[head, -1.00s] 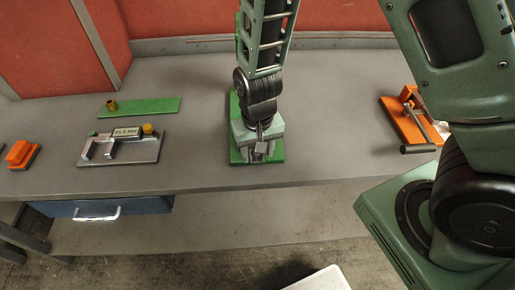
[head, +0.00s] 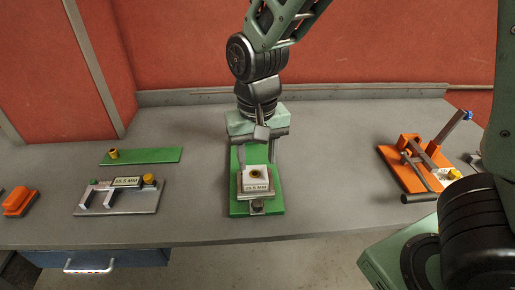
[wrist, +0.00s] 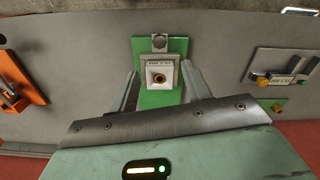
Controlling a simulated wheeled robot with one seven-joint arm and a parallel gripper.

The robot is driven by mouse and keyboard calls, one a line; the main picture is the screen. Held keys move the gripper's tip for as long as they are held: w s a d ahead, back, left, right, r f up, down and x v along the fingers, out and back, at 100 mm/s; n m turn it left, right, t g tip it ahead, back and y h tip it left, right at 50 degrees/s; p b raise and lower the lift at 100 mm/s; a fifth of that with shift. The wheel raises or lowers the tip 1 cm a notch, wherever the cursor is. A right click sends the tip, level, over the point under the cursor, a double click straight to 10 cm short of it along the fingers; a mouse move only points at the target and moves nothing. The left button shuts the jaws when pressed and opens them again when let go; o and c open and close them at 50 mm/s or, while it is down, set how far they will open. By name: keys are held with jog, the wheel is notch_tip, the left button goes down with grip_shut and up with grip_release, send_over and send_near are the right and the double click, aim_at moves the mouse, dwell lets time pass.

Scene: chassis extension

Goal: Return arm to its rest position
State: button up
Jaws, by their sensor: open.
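My arm comes down from the top of the head view. My gripper (head: 257,160) points down above the middle of the workbench, with its fingers spread and nothing between them that I can see held. Below and in front of it, a white block (head: 256,178) with a dark-centred brass ring and a number label sits on a green plate (head: 243,207). In the wrist view my gripper (wrist: 161,82) has its fingers apart, one on each side of the block (wrist: 160,66) in the picture. Whether they touch the block cannot be told.
A grey fixture (head: 117,199) with a labelled block and a green strip (head: 150,156) lie to the left. An orange block (head: 17,201) sits at the far left. An orange clamp fixture (head: 410,172) stands at the right. A red wall (head: 390,50) rises behind the bench.

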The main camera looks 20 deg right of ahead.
jog(key=shift+r, duration=0.75)
